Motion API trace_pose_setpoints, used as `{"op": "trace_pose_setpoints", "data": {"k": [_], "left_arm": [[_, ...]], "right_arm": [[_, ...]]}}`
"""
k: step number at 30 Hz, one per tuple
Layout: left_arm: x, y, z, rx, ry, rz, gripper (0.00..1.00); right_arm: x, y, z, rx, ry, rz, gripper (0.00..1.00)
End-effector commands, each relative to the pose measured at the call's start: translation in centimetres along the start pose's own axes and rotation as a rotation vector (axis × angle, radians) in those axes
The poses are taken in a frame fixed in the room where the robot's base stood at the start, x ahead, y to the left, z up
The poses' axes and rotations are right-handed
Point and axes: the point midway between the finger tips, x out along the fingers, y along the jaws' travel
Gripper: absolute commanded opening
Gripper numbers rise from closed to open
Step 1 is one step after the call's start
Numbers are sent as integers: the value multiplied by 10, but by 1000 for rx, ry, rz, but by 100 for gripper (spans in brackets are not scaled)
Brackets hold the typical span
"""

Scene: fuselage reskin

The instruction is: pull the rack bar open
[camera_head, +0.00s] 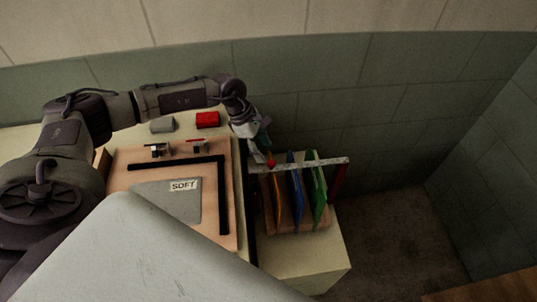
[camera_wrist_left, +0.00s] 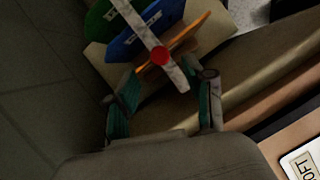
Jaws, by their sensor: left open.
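The rack bar (camera_head: 312,162) is a pale speckled bar across the top of a rack, with a red knob (camera_head: 271,163) near its left end. Orange, blue and green panels stand upright under it. My left gripper (camera_head: 263,150) is open at the bar's left end, close to the knob. In the left wrist view, the bar (camera_wrist_left: 140,25) runs down between the open fingers of the left gripper (camera_wrist_left: 168,84), and the red knob (camera_wrist_left: 160,56) lies just beyond the fingertips. Whether the fingers touch the bar I cannot tell. My right gripper is not in view.
The rack stands on a cream bench (camera_head: 310,262). To its left is a wooden board (camera_head: 130,173) with a grey plate marked SOFT (camera_head: 185,205) and a black L-shaped strip (camera_head: 222,200). A red block (camera_head: 207,119) and a grey block (camera_head: 162,125) sit behind. Floor is clear at right.

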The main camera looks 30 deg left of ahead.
Motion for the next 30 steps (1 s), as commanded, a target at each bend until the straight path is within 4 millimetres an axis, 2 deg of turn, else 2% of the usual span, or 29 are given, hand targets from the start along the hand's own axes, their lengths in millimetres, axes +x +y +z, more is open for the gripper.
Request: {"op": "trace_pose_setpoints", "data": {"k": [3, 9, 21, 30], "left_arm": [[22, -1, 2, 0, 0, -4, 53], [46, 0, 1, 0, -2, -1, 53], [53, 0, 0, 0, -1, 0, 52], [53, 0, 0, 0, -2, 0, 2]], "right_arm": [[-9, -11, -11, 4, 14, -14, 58], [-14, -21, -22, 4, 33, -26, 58], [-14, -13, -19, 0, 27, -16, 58], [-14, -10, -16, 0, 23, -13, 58]]}}
